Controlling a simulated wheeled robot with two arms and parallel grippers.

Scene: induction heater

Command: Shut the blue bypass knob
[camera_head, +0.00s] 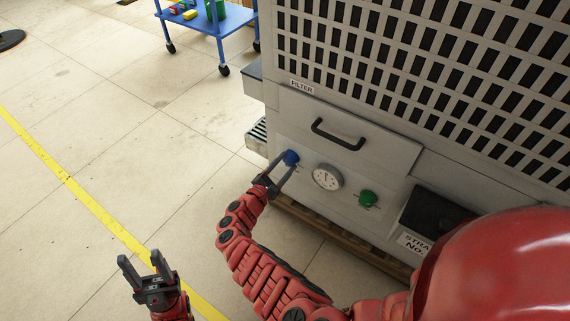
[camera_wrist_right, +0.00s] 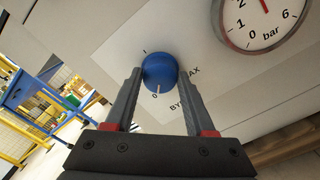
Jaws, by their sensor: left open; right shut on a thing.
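The round blue bypass knob (camera_head: 290,157) is on the heater's grey front panel, left of the gauge. In the right wrist view the knob (camera_wrist_right: 159,68) shows a pale pointer line on its lower edge, close to a "0" mark on the panel. My right gripper (camera_head: 283,163) is shut on the knob, with one finger on either side of it in the wrist view (camera_wrist_right: 160,76). Its right finger hides part of the lettering below the knob. My left gripper (camera_head: 140,257) is open and empty above the floor at lower left.
A pressure gauge (camera_head: 327,177) and a green knob (camera_head: 368,198) sit right of the blue knob. A black handle (camera_head: 338,136) is on the filter drawer above. A blue cart (camera_head: 222,22) stands at the back.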

